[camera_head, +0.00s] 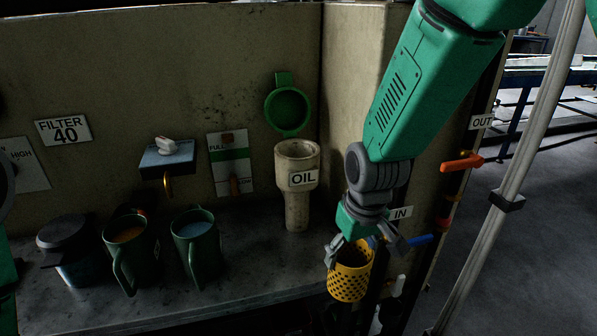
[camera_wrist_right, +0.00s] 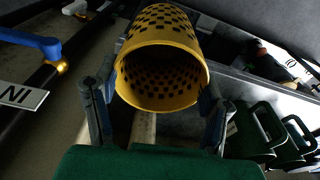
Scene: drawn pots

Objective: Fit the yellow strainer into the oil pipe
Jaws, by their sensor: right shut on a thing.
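The yellow strainer (camera_head: 349,281) is a perforated cup. My right gripper (camera_head: 361,250) is shut on it and holds it in the air in front of the shelf's right end. In the right wrist view the strainer (camera_wrist_right: 163,70) sits between the two fingers (camera_wrist_right: 158,110), with its open rim toward the camera. The oil pipe (camera_head: 297,185) is a pale funnel-topped pipe labelled OIL, upright on the shelf, to the left of and behind the strainer. Its green round lid (camera_head: 287,110) stands open above it. My left gripper is not seen; only a bit of green arm shows at the left edge.
Two green mugs (camera_head: 197,248) and a dark-lidded container (camera_head: 66,250) stand on the shelf (camera_head: 245,262) at the left. A blue-handled valve (camera_head: 418,240) and an orange-handled valve (camera_head: 462,162) are at the right. The shelf between mugs and pipe is clear.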

